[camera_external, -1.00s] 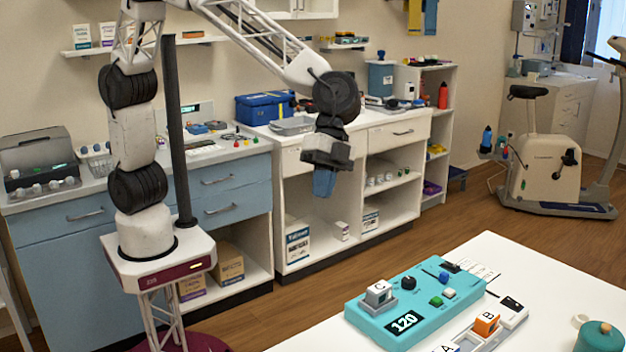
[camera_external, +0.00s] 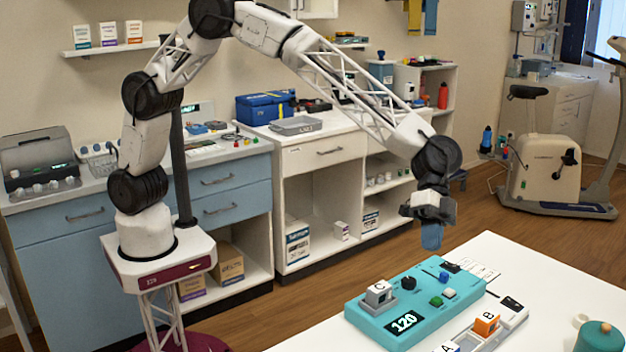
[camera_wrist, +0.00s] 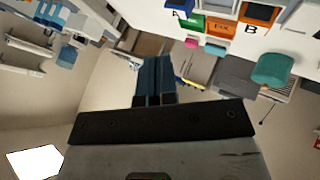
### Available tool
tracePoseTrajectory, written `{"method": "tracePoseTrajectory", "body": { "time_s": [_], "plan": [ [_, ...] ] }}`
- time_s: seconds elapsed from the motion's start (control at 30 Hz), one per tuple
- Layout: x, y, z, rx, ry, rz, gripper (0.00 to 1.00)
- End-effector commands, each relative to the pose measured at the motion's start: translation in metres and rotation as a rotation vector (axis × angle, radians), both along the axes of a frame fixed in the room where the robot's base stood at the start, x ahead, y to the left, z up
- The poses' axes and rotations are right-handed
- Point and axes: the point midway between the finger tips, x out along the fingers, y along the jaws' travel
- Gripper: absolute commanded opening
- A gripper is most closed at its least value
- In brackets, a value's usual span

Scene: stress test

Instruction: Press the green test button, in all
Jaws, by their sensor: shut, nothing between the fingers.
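The green button (camera_external: 436,301) is on the teal panel (camera_external: 365,325), beside a white button (camera_external: 449,293). A blue button (camera_external: 443,276), a black knob (camera_external: 408,284), a display reading 120 and a grey block marked C (camera_external: 379,296) are also on it. My gripper (camera_external: 432,245) points down in the air above the panel's far side, clear of the green button. Its blue fingers are together and empty; they also show in the wrist view (camera_wrist: 153,80). I cannot make out the green button in the wrist view.
A tray with an orange block marked B (camera_external: 486,324) and a block marked A (camera_external: 447,347) lies in front of the panel. A teal jar (camera_external: 598,338) stands at the right on the white table (camera_external: 560,290). Cabinets stand behind the arm.

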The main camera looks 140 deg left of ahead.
Motion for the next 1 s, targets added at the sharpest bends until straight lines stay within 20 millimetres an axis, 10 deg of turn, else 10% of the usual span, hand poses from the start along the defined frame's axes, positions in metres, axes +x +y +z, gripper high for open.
{"method": "tracePoseTrajectory", "body": {
  "time_s": [0.3, 1.0],
  "plan": [
    [0.018, 0.033, -0.025, -0.015, -0.037, 0.011, 0.00],
    [0.019, 0.035, -0.033, -0.017, -0.040, 0.012, 0.00]
  ]
}}
